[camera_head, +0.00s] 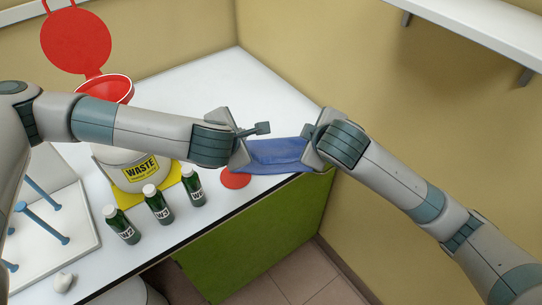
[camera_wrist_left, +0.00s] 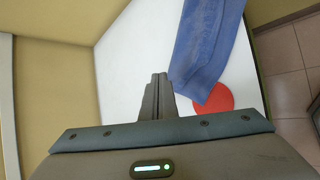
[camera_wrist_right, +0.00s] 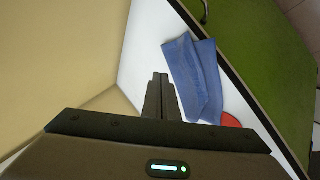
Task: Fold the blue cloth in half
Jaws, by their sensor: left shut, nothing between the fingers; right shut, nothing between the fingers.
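The blue cloth (camera_head: 275,155) lies on the white counter near its front right corner, between my two grippers in the head view. In the left wrist view the cloth (camera_wrist_left: 208,50) is a long strip beside the fingertips. In the right wrist view the cloth (camera_wrist_right: 193,75) shows two layers or panels with a crease between them. My left gripper (camera_head: 262,129) is shut and empty at the cloth's back left; its fingers also show in the left wrist view (camera_wrist_left: 160,83). My right gripper (camera_head: 308,131) is shut and empty at the cloth's right end, partly hiding it.
A red disc (camera_head: 235,178) lies beside the cloth. Several dark green bottles (camera_head: 158,204) stand along the counter's front edge. A white waste bucket (camera_head: 137,172) with a raised red lid (camera_head: 76,40) and a white rack (camera_head: 55,225) with blue pegs stand left. Walls border the counter's back and right.

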